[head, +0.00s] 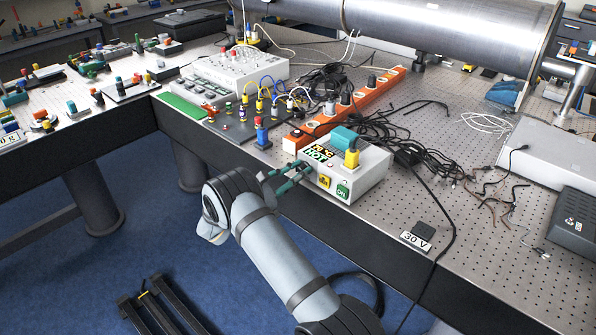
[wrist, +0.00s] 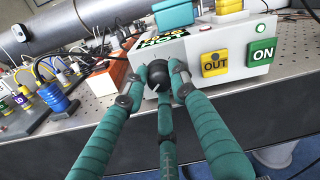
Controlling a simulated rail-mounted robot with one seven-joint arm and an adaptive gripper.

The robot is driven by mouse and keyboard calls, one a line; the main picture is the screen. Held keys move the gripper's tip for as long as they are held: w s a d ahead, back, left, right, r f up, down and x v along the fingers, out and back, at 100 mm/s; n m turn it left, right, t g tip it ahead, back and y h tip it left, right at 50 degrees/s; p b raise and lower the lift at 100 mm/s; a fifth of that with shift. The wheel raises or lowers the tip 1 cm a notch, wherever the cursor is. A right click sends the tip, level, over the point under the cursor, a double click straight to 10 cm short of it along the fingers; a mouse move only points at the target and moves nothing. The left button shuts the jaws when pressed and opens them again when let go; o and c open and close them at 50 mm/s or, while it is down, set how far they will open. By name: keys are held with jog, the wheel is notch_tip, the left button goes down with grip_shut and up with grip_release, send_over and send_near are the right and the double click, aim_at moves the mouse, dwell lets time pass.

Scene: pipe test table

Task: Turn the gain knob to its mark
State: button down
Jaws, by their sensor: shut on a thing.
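The gain knob (wrist: 151,73) is a round black knob with a small white line, on the front face of a white instrument box (wrist: 190,54). The box also shows in the head view (head: 366,176), at the table's front edge. My gripper (wrist: 154,78) has teal fingers, closed around the knob. In the head view my gripper (head: 300,172) reaches the left part of the box front and largely hides the knob. I cannot make out the knob's mark.
A yellow OUT label (wrist: 215,63) and a green ON label (wrist: 263,52) sit right of the knob. An orange power strip (head: 350,108) and black cables lie behind. A blue connector (head: 262,136) stands left of the box.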

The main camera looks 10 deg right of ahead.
jog(key=shift+s+f+n, duration=0.25)
jog(key=shift+f+n, duration=0.1)
jog(key=shift+n, duration=0.35)
jog(key=c, duration=1.8)
grip_release()
jog(key=o, duration=0.4)
jog(key=shift+r, duration=0.2)
jog(key=shift+w, duration=0.1)
jog(key=v, duration=1.2)
jog(key=shift+d, duration=0.1)
